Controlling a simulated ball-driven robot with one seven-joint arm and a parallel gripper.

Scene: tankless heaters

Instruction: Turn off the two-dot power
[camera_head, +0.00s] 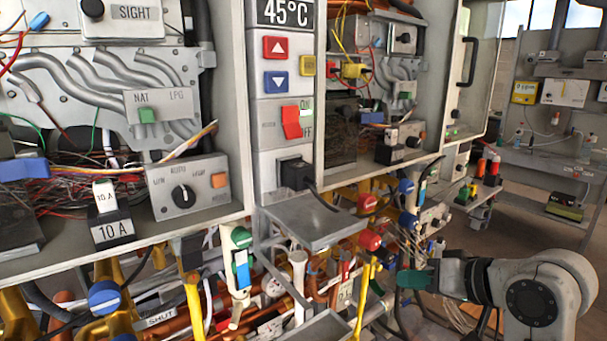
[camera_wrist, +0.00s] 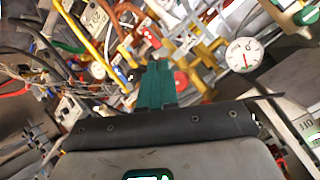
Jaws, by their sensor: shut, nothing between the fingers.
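A red power rocker switch (camera_head: 291,122) sits on the grey column panel in the head view, beside a green ON label and an OFF label. I cannot make out dots on it or tell which way it is set. A black plug (camera_head: 296,174) is in the panel just below it. My gripper (camera_head: 404,279) is at the lower right of the head view, well below and to the right of the switch, with green fingers closed together and empty. The green fingers also show in the wrist view (camera_wrist: 155,88), pointing at pipes and valves. The switch is not visible in the wrist view.
A grey shelf (camera_head: 312,218) juts out below the panel. Pipes and valves crowd the space beneath, with a red valve knob (camera_head: 369,239) near my gripper. An open heater cabinet (camera_head: 388,75) stands right of the panel. Open floor lies at the far right.

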